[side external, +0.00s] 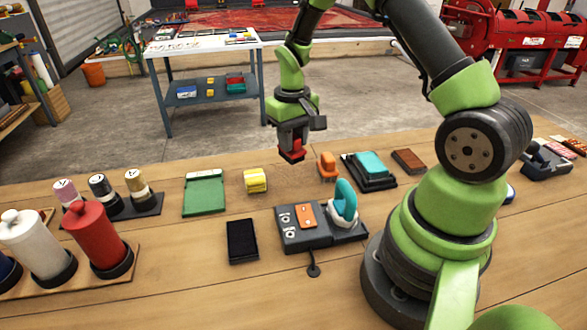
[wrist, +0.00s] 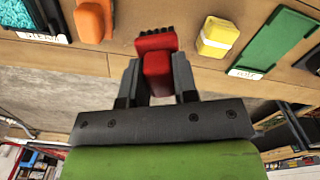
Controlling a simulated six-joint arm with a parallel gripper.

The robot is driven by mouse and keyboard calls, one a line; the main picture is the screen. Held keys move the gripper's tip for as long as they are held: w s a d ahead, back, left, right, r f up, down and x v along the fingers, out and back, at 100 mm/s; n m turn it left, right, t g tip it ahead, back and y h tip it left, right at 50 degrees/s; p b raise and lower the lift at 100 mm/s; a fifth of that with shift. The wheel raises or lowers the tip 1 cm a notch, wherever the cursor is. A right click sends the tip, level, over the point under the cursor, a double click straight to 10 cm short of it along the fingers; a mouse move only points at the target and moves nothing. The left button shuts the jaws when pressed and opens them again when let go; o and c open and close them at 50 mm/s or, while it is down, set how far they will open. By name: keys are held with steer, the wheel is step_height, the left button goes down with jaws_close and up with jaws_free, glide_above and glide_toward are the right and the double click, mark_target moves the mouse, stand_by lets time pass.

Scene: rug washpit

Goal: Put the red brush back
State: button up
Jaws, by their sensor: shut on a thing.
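The red brush (side external: 291,155) is held in my gripper (side external: 292,143), which is raised near the far edge of the wooden table. In the wrist view the brush (wrist: 157,68) sits between the two fingers, with dark bristles at its far end. A yellow block-like brush (side external: 255,181) and an orange one (side external: 327,166) stand apart on the table below. A green flat tray (side external: 204,195) with a pale label strip lies left of the yellow one and looks empty. A black flat pad (side external: 242,241) lies closer to the camera, also bare.
A teal brush sits on a black holder (side external: 381,184), beside a brown block (side external: 408,161). A grey station (side external: 303,240) holds an orange piece and a teal-and-white tool. Bottles and red and white canisters (side external: 98,236) stand at left. Bare wood lies between them.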

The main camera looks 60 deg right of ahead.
steer(key=shift+f, duration=3.2)
steer(key=shift+f, duration=0.1)
steer(key=o, duration=1)
step_height(320, 180, up, 12)
steer(key=shift+a+r, duration=0.1)
steer(key=shift+r, duration=0.1)
steer(key=s+a+r+t, duration=0.2)
steer(key=s+a+r, duration=0.2)
steer(key=s+r, duration=0.1)
steer(key=s+a+r+t+y, duration=0.1)
steer(key=s+a+r+t, duration=0.1)
steer(key=s+a+r, duration=0.3)
steer(key=s+a+r+t+y, duration=0.1)
steer(key=s+a+r+t, duration=0.2)
steer(key=s+a+r, duration=0.2)
steer(key=shift+s+a+r+n, duration=0.15)
steer(key=shift+s+r+n, duration=0.15)
steer(key=shift+s+r, duration=0.3)
